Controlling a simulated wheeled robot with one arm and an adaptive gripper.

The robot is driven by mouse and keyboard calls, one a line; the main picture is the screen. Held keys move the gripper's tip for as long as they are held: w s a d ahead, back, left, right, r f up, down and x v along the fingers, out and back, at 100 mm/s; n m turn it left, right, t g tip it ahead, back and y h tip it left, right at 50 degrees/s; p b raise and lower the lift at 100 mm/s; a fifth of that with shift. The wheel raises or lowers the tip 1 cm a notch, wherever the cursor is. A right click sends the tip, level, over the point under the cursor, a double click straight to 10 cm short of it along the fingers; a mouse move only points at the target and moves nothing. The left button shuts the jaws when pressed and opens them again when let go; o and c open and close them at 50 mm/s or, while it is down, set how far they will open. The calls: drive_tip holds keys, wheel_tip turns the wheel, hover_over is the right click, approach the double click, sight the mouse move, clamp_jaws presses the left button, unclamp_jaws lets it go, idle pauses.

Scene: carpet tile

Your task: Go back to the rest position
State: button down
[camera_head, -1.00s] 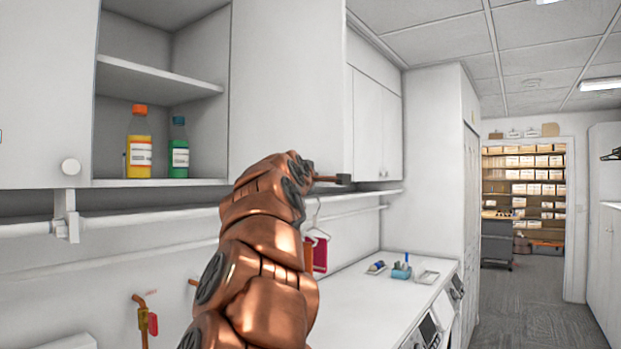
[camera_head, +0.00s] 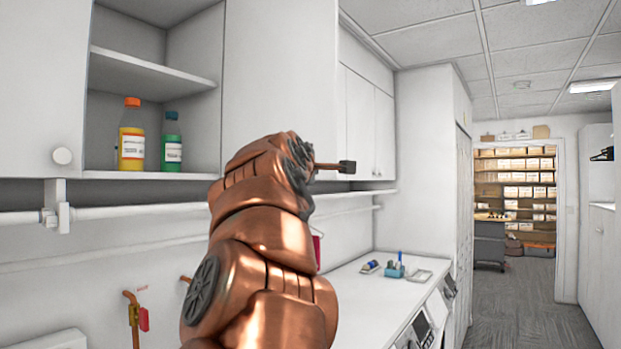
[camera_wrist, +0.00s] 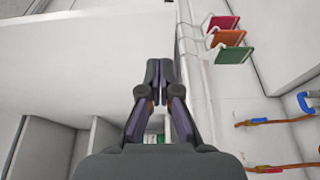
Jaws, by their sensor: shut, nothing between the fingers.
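In the wrist view my gripper (camera_wrist: 160,72) has its two dark fingers together, with nothing held between them. In the head view my copper arm reaches up through the middle of the picture, in front of the wall cabinets (camera_head: 281,70). Its end is bent to the right, with a thin rod and a small dark tip standing out beside the cabinet's lower edge. The fingers cannot be made out clearly there.
An open cabinet shelf (camera_head: 150,77) holds an orange-yellow bottle (camera_head: 131,145) and a green bottle (camera_head: 172,150). Coloured cards (camera_wrist: 228,40) hang from a rail. The worktop (camera_head: 375,300) carries a blue holder (camera_head: 394,271). The carpeted aisle (camera_head: 520,310) at right is clear.

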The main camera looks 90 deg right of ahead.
drive_tip(key=a, duration=0.2)
drive_tip(key=a+b, duration=0.1)
drive_tip(key=shift+s+a, duration=0.25)
drive_tip(key=shift+a, duration=0.05)
drive_tip(key=shift+w, duration=0.1)
